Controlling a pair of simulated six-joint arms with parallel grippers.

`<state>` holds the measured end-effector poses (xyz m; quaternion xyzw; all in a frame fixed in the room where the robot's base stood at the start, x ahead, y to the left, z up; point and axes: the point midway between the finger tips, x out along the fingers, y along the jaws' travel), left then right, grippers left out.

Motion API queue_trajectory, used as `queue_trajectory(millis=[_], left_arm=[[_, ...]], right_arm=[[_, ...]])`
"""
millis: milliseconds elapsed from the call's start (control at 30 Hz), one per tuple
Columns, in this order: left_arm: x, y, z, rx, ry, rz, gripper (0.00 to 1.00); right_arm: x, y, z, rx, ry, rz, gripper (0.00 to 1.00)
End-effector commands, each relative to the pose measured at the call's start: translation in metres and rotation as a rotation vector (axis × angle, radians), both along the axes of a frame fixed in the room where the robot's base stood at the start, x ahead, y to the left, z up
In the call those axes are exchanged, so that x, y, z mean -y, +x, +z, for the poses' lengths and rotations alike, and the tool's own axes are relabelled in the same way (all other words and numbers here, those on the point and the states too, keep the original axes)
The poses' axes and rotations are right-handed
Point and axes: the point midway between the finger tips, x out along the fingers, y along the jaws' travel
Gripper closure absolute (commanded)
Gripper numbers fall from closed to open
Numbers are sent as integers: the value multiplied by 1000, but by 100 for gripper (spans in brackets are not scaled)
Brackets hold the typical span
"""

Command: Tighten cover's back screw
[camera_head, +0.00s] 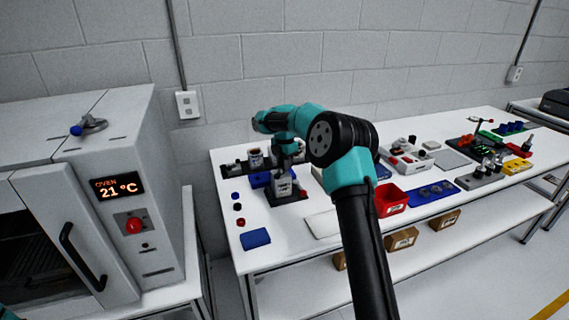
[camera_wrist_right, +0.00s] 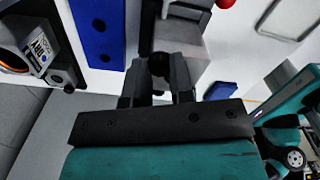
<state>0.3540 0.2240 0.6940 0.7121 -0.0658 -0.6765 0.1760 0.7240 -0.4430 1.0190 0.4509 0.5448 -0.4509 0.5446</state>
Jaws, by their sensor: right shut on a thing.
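My right gripper (camera_head: 288,160) points down over a grey boxy unit (camera_head: 283,185) on a dark fixture (camera_head: 283,199) on the bench. In the right wrist view its two dark fingers (camera_wrist_right: 159,84) are closed on a small dark part (camera_wrist_right: 160,66), probably a driver or screw; I cannot tell which. The grey unit (camera_wrist_right: 190,40) lies just beyond the fingertips, and I cannot tell whether the held part touches it. The cover's back screw cannot be made out.
A labelled can (camera_head: 255,157) and a blue block (camera_head: 260,180) stand close by the unit. A blue pad (camera_head: 255,238) and small caps (camera_head: 240,222) lie in front. A red bin (camera_head: 391,199) and blue tray (camera_head: 432,192) are right. The oven (camera_head: 125,200) stands left.

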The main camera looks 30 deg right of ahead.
Motion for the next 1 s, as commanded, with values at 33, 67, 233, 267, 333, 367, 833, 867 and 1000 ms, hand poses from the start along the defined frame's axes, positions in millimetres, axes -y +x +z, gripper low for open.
queue_trajectory(millis=[33, 67, 233, 267, 333, 367, 833, 867, 1000], left_arm=[[0, 0, 0, 0, 0, 0, 57], [0, 0, 0, 0, 0, 0, 57], [0, 0, 0, 0, 0, 0, 57], [0, 0, 0, 0, 0, 0, 57], [0, 0, 0, 0, 0, 0, 57], [0, 0, 0, 0, 0, 0, 57], [0, 0, 0, 0, 0, 0, 57], [0, 0, 0, 0, 0, 0, 57], [0, 0, 0, 0, 0, 0, 57]], right_arm=[[0, 0, 0, 1, 0, 0, 100], [0, 0, 0, 1, 0, 0, 77], [0, 0, 0, 1, 0, 1, 61], [0, 0, 0, 1, 0, 1, 58], [0, 0, 0, 0, 0, 1, 52], [0, 0, 0, 0, 0, 1, 52], [0, 0, 18, 2, -1, 2, 52], [0, 1, 22, 3, 0, 2, 52], [0, 1, 46, 3, 0, 1, 52]])
